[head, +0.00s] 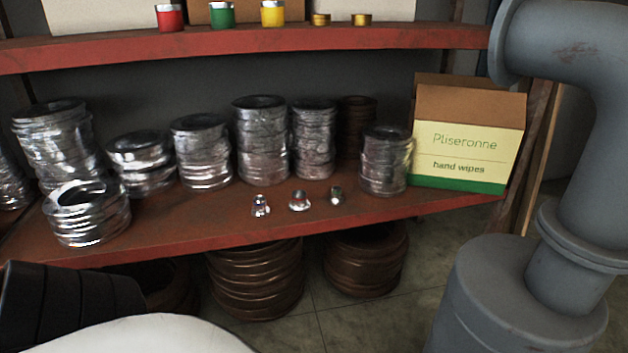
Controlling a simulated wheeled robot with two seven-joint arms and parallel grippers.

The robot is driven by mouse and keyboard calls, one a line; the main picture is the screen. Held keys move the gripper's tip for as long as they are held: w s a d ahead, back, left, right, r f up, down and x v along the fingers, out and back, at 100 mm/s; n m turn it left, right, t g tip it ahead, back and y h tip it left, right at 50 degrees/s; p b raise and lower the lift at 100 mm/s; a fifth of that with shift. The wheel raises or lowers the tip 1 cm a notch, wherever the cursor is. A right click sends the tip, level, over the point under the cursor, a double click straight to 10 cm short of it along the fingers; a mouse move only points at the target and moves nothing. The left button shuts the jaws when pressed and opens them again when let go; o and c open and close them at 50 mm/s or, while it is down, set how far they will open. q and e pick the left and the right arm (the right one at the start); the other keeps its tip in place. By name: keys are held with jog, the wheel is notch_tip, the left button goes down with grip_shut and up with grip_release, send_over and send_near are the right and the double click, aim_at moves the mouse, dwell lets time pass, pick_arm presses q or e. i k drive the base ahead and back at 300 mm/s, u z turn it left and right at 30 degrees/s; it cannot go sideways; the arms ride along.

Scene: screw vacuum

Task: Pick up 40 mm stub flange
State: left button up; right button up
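Three small shiny metal fittings stand in a row near the front edge of the red shelf (400,207). The left one (261,205) is narrow with a dark purplish tint. The middle one (299,201) is a short silver piece with a wider base. Neither of my grippers shows in the head view.
Stacks of wrapped metal rings (262,140) fill the shelf behind the fittings. A hand wipes box (465,140) stands at the right end. Red, green and yellow cans (221,15) sit on the upper shelf. A large grey pipe (585,190) rises at the right. Brown ring stacks (255,280) stand below.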

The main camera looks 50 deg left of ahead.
aim_at(260, 210)
jog(key=z, duration=0.4)
jog(key=i, duration=0.85)
jog(key=u, duration=2.95)
jog(key=i, duration=0.5)
jog(key=u, duration=0.5)
jog(key=k, duration=0.65)
jog(key=i, duration=1)
jog(key=z, duration=0.4)
